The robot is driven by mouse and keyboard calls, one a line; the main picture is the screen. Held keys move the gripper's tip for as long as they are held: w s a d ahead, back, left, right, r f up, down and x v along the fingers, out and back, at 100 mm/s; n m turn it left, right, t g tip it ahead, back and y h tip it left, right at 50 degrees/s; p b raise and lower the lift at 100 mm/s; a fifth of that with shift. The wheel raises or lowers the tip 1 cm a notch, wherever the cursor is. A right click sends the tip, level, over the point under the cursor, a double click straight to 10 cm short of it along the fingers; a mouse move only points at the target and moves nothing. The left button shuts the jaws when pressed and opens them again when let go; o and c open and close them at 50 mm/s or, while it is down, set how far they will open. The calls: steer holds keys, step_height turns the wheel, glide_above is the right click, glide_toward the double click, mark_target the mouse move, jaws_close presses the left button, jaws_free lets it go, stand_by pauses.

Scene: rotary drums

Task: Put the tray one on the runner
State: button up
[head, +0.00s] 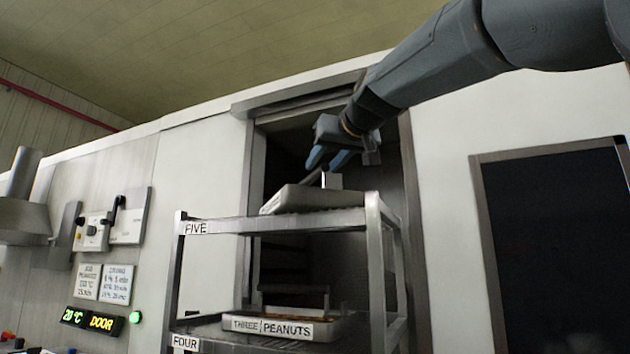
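A grey metal tray (313,199) sits on the top level of a metal rack, tilted in the picture, with an upright tab or handle (332,181) on it. No label on this tray is readable, so I cannot tell whether it is tray one. My gripper (328,161) is just above the tray, pointing down, with its two blue fingers apart and nothing visible between them. Whether a finger touches the handle is hard to tell. No runner can be made out for certain.
The rack's level marked FIVE (196,228) holds this tray. A tray labelled THREE / PEANUTS (290,328) sits lower, by the FOUR label (185,342). Behind is a dark opening in a white wall. A control panel (95,232) and a display reading 20 °C DOOR (92,320) are left.

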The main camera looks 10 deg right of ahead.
steer(key=shift+b+v, duration=0.4)
steer(key=shift+v, duration=1.6)
steer(key=shift+a, duration=0.1)
